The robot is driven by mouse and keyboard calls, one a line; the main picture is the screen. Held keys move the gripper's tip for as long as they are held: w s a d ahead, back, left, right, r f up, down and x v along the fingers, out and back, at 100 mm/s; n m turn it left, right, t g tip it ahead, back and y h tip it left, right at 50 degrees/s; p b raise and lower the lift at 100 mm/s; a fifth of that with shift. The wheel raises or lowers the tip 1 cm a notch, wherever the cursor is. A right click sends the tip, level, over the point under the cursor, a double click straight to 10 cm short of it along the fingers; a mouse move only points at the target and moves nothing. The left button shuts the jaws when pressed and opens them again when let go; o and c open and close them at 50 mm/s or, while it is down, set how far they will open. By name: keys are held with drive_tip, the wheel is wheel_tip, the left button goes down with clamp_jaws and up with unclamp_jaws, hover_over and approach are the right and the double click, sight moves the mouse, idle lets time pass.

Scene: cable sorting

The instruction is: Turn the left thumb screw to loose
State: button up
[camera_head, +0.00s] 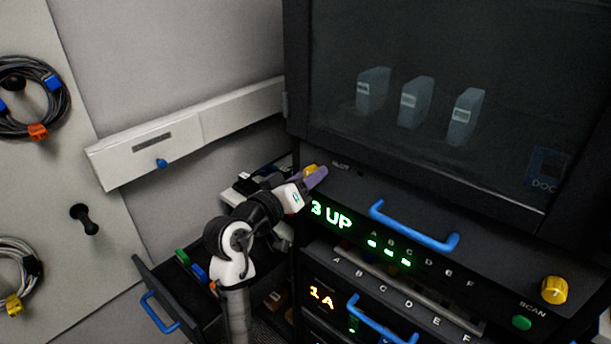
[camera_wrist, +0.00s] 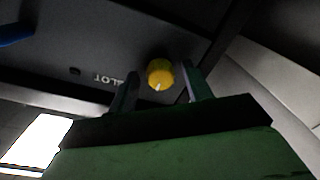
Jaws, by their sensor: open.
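The left thumb screw is a yellow knob (camera_head: 310,169) at the upper left corner of the black panel, partly hidden by my gripper in the head view. In the wrist view the yellow knob (camera_wrist: 160,72) shows between and beyond my fingertips, with a small white mark on its lower edge. My gripper (camera_head: 314,179) is open, its fingers spread to either side of the knob in the wrist view (camera_wrist: 161,80). I cannot tell whether the fingers touch it. The right thumb screw (camera_head: 554,290) is a similar yellow knob at the panel's right end.
A green scan button (camera_head: 522,323) is at the lower right. Cable coils (camera_head: 62,98) hang on the left board.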

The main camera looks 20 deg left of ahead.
drive_tip(key=shift+c, duration=0.4)
drive_tip(key=c, duration=0.9)
drive_tip(key=shift+f+m+b, duration=0.2)
drive_tip(key=shift+m+b, duration=0.2)
drive_tip(key=shift+b, duration=0.35)
drive_tip(key=shift+r+m+h+b, duration=0.1)
drive_tip(key=shift+m+h+b, duration=0.2)
drive_tip(key=shift+m+b, duration=4.6)
drive_tip(key=shift+m+h+b, duration=0.3)
drive_tip(key=shift+m+b, duration=3.7)
drive_tip(key=shift+b, duration=1.65)
